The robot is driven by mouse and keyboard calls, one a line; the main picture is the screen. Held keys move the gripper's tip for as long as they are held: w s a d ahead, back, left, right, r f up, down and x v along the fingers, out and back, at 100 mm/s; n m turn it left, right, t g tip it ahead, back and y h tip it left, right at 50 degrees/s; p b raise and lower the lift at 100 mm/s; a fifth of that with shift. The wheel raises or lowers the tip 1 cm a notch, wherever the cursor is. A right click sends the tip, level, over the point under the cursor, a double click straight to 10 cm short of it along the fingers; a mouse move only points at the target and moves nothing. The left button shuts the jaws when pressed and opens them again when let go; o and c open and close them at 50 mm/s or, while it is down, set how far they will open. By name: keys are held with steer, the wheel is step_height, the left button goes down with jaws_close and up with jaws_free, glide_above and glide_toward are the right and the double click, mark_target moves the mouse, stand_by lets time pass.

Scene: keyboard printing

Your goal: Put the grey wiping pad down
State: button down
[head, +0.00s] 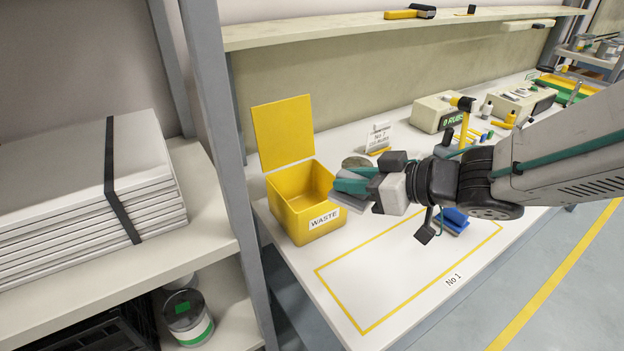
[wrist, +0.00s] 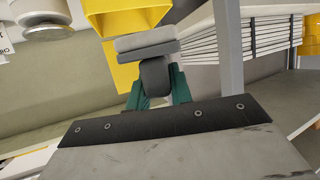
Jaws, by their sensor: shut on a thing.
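My gripper (head: 352,187) is shut on the grey wiping pad (wrist: 147,43). In the wrist view the pad is a light grey slab with a dark grip, and the teal fingers (wrist: 156,85) hold that dark grip from both sides. In the head view a pale edge of the pad (head: 348,203) shows beside the fingers; most of it is hidden. The gripper is at the right side of the open yellow waste bin (head: 321,226), seemingly above the bench. I cannot tell whether the pad touches the bin. The bin also shows in the wrist view (wrist: 124,22).
A yellow outline marked No 1 (head: 375,290) encloses mostly bare bench. A blue pad (head: 453,221) lies near its right end. A small No 2 sign (head: 378,138), a round grey tin (head: 356,162) and a counter box (head: 437,113) stand behind. A shelf post (head: 228,170) rises at left.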

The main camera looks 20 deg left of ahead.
steer(key=w+a+f, duration=0.4)
steer(key=w+a, duration=0.3)
steer(key=a, duration=0.2)
steer(key=shift+w+a+f, duration=0.2)
steer(key=shift+w+f, duration=0.05)
steer(key=shift+f, duration=0.05)
steer(key=shift+f, duration=0.4)
steer(key=shift+f, duration=0.2)
steer(key=c, duration=1.3)
jaws_free()
steer(key=shift+o, duration=0.2)
steer(key=r+v, duration=0.1)
steer(key=v, duration=1.1)
